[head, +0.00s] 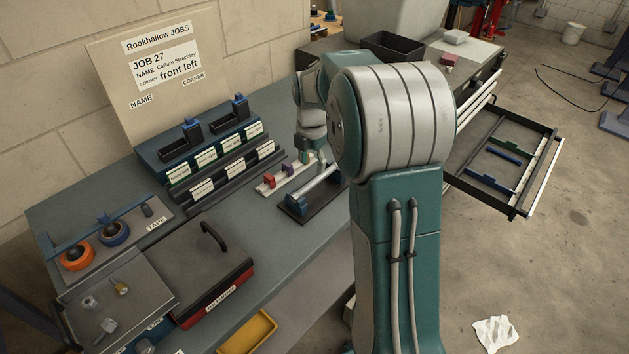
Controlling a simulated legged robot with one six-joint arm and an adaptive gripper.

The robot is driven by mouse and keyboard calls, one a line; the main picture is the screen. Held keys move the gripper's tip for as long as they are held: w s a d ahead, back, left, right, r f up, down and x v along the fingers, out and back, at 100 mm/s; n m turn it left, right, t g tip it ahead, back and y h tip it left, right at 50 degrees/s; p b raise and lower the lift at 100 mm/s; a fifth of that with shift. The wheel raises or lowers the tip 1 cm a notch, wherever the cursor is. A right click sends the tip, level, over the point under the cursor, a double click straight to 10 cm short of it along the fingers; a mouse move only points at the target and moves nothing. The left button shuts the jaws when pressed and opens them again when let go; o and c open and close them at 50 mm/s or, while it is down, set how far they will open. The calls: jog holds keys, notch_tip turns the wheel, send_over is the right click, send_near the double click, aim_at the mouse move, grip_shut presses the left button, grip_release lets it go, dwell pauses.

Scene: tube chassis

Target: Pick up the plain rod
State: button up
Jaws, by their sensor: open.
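A plain, pale metal rod (314,182) lies slantwise across blue supports on a small dark stand (308,208) on the bench. My gripper (322,160) points down just above the far upper end of this rod. It is small in the picture and partly hidden by my own arm, and I see nothing held in it. Whether its fingers touch the rod or stand around it, I cannot tell.
A pale strip with red and purple blocks (276,178) lies left of the stand. Labelled racks (210,152) stand behind it. A red-fronted case (215,290) and tape rolls (77,257) are at left. An open drawer (535,180) juts out at right.

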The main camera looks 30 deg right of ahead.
aim_at(316, 178)
jog(key=f, duration=0.2)
jog(key=d+f, duration=0.1)
jog(key=f, duration=0.2)
jog(key=shift+s+d+f, duration=0.1)
jog(key=shift+s+f, duration=0.05)
jog(key=shift+s, duration=0.05)
jog(key=shift+c, duration=0.4)
grip_shut()
